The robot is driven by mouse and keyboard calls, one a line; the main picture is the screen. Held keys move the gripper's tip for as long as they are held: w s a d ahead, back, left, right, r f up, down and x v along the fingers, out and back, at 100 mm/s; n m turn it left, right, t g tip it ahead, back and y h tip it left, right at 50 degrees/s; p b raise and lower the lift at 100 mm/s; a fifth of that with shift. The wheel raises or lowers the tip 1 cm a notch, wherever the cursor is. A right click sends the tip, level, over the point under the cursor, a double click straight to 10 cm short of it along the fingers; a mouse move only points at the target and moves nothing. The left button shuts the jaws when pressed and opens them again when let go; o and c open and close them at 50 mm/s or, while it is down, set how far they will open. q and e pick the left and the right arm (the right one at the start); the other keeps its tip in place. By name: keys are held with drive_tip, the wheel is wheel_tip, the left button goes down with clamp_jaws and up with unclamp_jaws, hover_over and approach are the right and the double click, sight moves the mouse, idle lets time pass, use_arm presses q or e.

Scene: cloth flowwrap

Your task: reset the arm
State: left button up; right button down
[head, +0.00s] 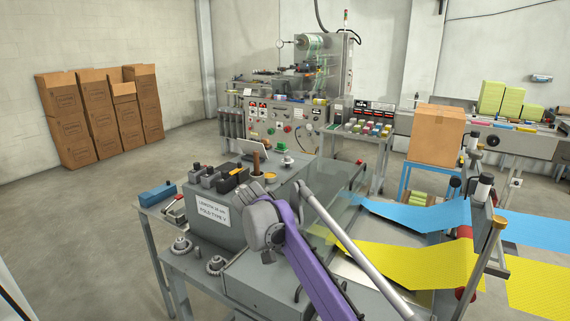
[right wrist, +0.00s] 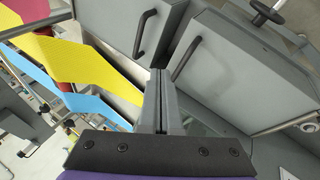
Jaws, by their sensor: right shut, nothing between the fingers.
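My right arm, purple with a grey wrist, reaches up from the bottom of the head view over the grey folding machine (head: 218,238). The fingers appear above the covers; contact cannot be told. My left gripper is not in view.
Yellow cloth (head: 420,262) and blue cloth (head: 425,214) run into the machine from the right. A labelled control box (head: 203,205) with black switches stands at its left. A cardboard box (head: 434,132) sits behind. Open floor (head: 85,215) lies to the left.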

drive_tip(key=s+d+n+y, duration=0.1)
drive_tip(key=s+d+y, duration=0.1)
drive_tip(key=s+d, duration=0.45)
drive_tip(key=s+d+f+t+y, duration=0.1)
drive_tip(key=s+d+f, duration=0.1)
drive_tip(key=s+f, duration=0.2)
drive_tip(key=s+d+f+n+t+y, duration=0.1)
drive_tip(key=s+f, duration=0.4)
drive_tip(key=s, duration=0.6)
drive_tip(key=s+d+f+t+y, duration=0.1)
drive_tip(key=s+d+f+t, duration=0.1)
drive_tip(key=s+f, duration=0.3)
drive_tip(key=s+d, duration=0.1)
drive_tip(key=s, duration=0.2)
drive_tip(key=shift+s+d+n+t+y, duration=0.2)
drive_tip(key=shift+d+n+t+y, duration=0.1)
drive_tip(key=shift+d+y, duration=0.1)
drive_tip(key=shift+f, duration=0.1)
